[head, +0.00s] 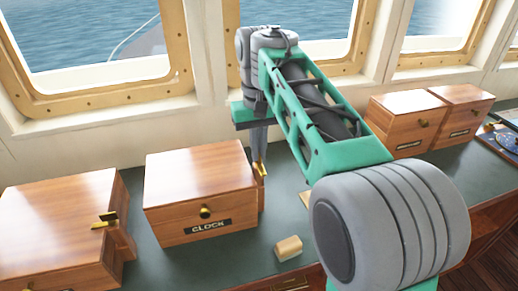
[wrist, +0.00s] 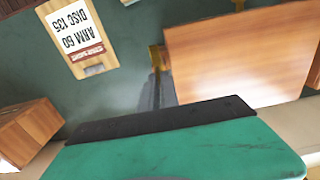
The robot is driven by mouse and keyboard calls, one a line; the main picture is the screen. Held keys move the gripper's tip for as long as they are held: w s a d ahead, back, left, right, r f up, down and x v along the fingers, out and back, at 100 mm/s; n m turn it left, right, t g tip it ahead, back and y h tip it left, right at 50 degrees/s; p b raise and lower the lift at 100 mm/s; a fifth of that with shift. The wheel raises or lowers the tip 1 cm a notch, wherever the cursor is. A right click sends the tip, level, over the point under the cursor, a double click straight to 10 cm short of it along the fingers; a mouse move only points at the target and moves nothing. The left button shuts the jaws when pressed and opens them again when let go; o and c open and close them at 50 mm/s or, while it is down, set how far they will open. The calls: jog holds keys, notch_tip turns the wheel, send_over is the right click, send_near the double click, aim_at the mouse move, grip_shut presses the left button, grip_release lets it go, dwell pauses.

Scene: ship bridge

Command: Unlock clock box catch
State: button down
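The clock box (head: 203,190) is a wooden box with a dark CLOCK label (head: 207,227) and a round brass knob (head: 205,211) on its front. Its lid is down. Its brass catch (head: 261,169) is on the right side; it also shows in the wrist view (wrist: 155,57), beside the edge of the box (wrist: 245,50). My gripper (head: 259,158) points down at the catch, its grey fingertips (wrist: 157,78) right at the brass piece. The fingers look close together, but whether they grip the catch or only touch it cannot be told. The palm hides part of the fingers in the wrist view.
Another wooden box (head: 60,225) with a brass catch (head: 105,220) stands at left. Two more boxes (head: 408,108) stand at right beyond my arm. Windows are behind.

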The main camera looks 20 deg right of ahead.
dwell(0.4)
jog(key=c, duration=1.6)
grip_release()
jog(key=shift+r+p, duration=1.65)
jog(key=shift+r, duration=2.25)
